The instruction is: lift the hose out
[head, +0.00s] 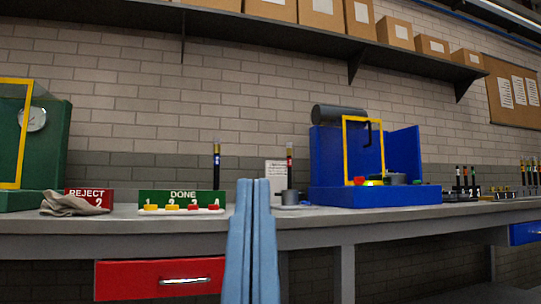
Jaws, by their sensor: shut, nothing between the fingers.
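My gripper (253,183) shows in the head view as two light blue fingers pressed together, pointing up in front of the workbench (300,222). It is shut and empty. I cannot clearly identify the hose. A blue machine housing (330,160) stands on the bench to the right of my gripper. It has a yellow frame (346,150), a dark cylinder (335,114) on top and a small black hooked piece (368,133) inside the frame. Small coloured parts and a grey round part (396,179) sit low in the housing.
Dark upright sticks (216,170) stand behind the bench front. A green DONE block (182,199), a red REJECT block (88,196) and a grey cloth (72,204) lie to the left. A red drawer (125,280) is below. A shelf with boxes (322,12) hangs above.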

